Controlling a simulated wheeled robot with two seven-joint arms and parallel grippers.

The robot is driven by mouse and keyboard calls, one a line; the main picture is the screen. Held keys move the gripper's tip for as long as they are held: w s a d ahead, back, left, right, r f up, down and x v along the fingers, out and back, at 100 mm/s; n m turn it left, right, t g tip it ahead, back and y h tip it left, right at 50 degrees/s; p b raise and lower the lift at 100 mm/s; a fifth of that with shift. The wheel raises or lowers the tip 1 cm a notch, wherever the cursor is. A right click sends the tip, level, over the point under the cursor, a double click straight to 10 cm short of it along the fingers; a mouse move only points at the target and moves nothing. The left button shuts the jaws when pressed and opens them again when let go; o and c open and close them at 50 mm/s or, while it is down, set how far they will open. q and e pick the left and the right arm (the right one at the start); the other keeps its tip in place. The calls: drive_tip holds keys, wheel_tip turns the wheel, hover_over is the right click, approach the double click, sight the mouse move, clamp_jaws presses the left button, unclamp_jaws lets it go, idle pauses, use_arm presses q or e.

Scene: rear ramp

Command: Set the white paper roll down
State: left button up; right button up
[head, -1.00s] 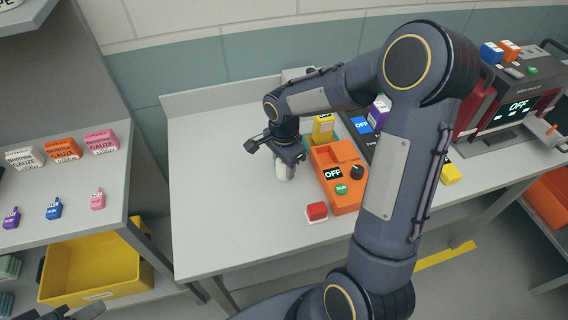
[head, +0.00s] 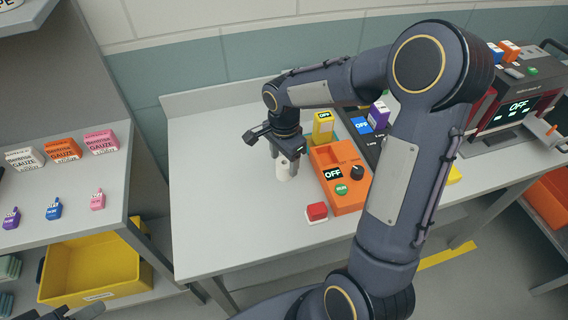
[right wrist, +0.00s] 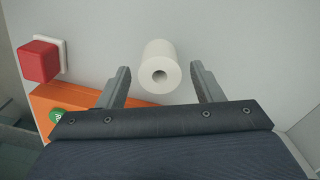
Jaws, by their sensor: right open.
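The white paper roll (head: 283,173) stands upright on the grey table, left of the orange device. In the right wrist view the roll (right wrist: 160,68) shows its round end with the core hole. My right gripper (head: 285,163) is above the roll and open. In the right wrist view its two fingers (right wrist: 160,88) are apart on either side, with gaps between them and the roll. The upper part of the roll is partly hidden by the fingers in the head view. A dark piece at the bottom left edge may be my left gripper, but its jaws cannot be made out.
The orange device (head: 342,178) with an OFF display stands right of the roll. A red button block (head: 317,211) is in front of it. A yellow box (head: 323,127) stands behind. The table's left part (head: 215,190) is clear.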

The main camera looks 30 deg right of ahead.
wheel_tip(320, 180, up, 9)
drive_tip(key=s+a+n+t+y, duration=0.2)
drive_tip(key=s+a+n, duration=0.1)
drive_tip(key=s+n, duration=0.4)
drive_tip(key=s+a+r+n+t+y, duration=0.1)
drive_tip(key=s+a+n+t, duration=0.1)
drive_tip(key=s+n, duration=0.5)
drive_tip(key=s+t, duration=0.1)
drive_tip(key=s, duration=0.4)
drive_tip(key=shift+s+a+r+n+t+y, duration=0.2)
drive_tip(key=shift+s+a+n+t+y, duration=0.1)
drive_tip(key=shift+s+a+y, duration=0.1)
